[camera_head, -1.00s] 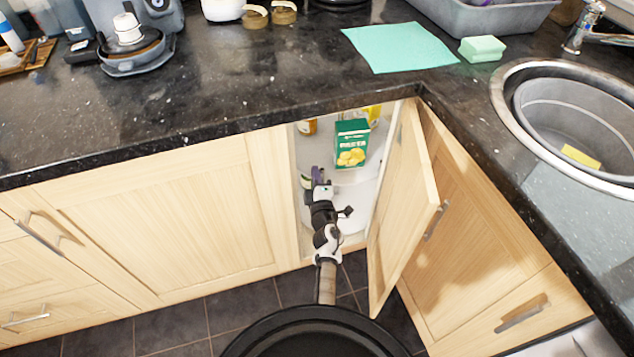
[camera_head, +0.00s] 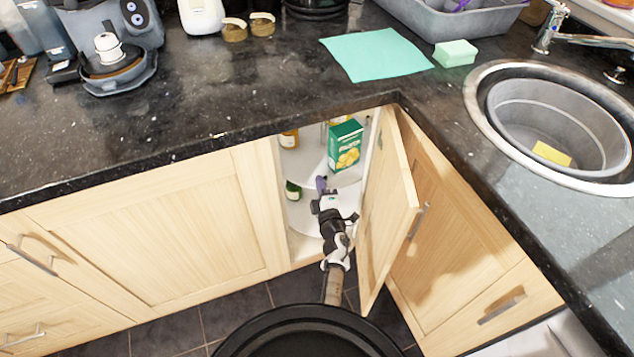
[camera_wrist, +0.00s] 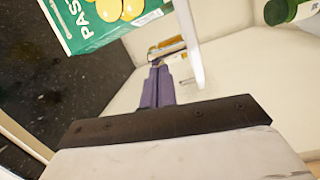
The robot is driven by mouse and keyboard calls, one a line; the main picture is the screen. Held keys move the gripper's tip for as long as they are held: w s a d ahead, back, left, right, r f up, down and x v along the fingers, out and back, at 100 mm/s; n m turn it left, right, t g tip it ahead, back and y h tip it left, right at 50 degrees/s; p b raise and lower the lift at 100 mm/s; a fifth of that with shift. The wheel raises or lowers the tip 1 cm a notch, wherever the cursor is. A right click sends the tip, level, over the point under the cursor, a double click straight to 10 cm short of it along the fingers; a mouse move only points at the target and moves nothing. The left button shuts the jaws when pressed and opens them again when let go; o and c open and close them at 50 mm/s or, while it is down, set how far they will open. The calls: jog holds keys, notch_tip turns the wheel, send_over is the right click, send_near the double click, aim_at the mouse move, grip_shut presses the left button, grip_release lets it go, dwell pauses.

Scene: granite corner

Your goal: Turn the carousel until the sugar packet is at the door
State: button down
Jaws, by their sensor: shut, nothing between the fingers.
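The carousel (camera_head: 307,165) is a white, round, two-level rack inside the open corner cabinet. A green pasta box (camera_head: 345,145) stands on its upper level, facing the opening. An orange-labelled jar (camera_head: 289,138) is at its left. A small green bottle (camera_head: 292,190) stands on the lower level. I cannot make out a sugar packet. My gripper (camera_head: 321,184) is shut and empty, reaching inside the opening below the pasta box. In the wrist view its purple fingers (camera_wrist: 157,70) are together beside a pale upright panel (camera_wrist: 189,45); whether they touch it I cannot tell.
The cabinet door (camera_head: 390,215) stands open just right of my arm. The cabinet's left frame (camera_head: 268,200) is close on the left. The black counter edge (camera_head: 225,145) overhangs the opening. A sink (camera_head: 555,125) is at the right.

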jog(key=s+d+p, duration=0.2)
jog(key=s+p, duration=0.2)
jog(key=s, duration=0.9)
jog(key=shift+s+f, duration=0.3)
jog(key=shift+f, duration=0.15)
